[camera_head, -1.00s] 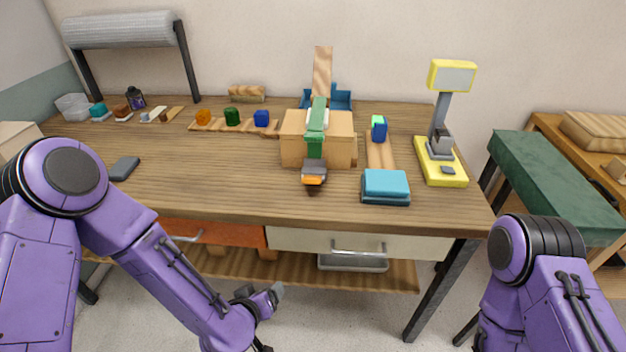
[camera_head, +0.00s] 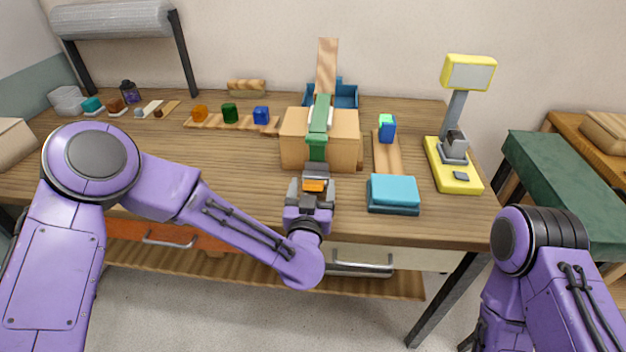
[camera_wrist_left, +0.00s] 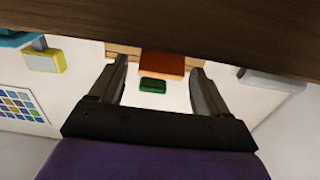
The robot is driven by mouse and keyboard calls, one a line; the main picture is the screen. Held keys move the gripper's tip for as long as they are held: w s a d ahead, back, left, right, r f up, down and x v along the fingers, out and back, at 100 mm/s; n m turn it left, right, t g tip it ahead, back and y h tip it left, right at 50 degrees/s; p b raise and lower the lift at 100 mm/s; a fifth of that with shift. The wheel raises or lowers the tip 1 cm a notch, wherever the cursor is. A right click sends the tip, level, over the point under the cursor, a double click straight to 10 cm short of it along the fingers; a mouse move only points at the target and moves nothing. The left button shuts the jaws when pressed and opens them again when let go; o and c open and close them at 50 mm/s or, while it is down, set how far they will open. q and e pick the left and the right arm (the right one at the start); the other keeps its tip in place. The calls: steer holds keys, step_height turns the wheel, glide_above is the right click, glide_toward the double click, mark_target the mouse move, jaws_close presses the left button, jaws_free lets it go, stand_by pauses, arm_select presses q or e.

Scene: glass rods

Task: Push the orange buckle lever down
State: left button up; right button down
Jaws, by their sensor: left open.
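The orange buckle lever (camera_head: 314,186) sits at the table's front edge, below the green strap (camera_head: 318,130) that runs over a cardboard box (camera_head: 345,138). The grey buckle around it is mostly hidden by my left gripper. My left gripper (camera_head: 312,188) is open, with its fingers pointing toward the box, one on each side of the lever in the head view. I cannot tell whether it touches the lever. In the left wrist view the open fingers (camera_wrist_left: 160,82) have an orange piece between them, beyond the tips; I cannot tell whether it is the lever. My right gripper is out of view.
A teal stack (camera_head: 393,193) lies close to the right of my left gripper. A yellow scale-like device (camera_head: 455,165) stands at the right. A blue item (camera_head: 387,129) is right of the box.

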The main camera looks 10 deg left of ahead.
arm_select(q)
steer(key=shift+w, duration=0.9)
steer(key=shift+s+r, duration=0.1)
steer(key=c, duration=1)
steer(key=shift+o, duration=0.2)
steer(key=f+t+b, duration=0.1)
steer(key=b, duration=0.2)
steer(key=shift+s+f, duration=0.1)
steer(key=shift+f, duration=0.05)
steer(key=shift+b, duration=0.35)
steer(key=shift+r, duration=0.3)
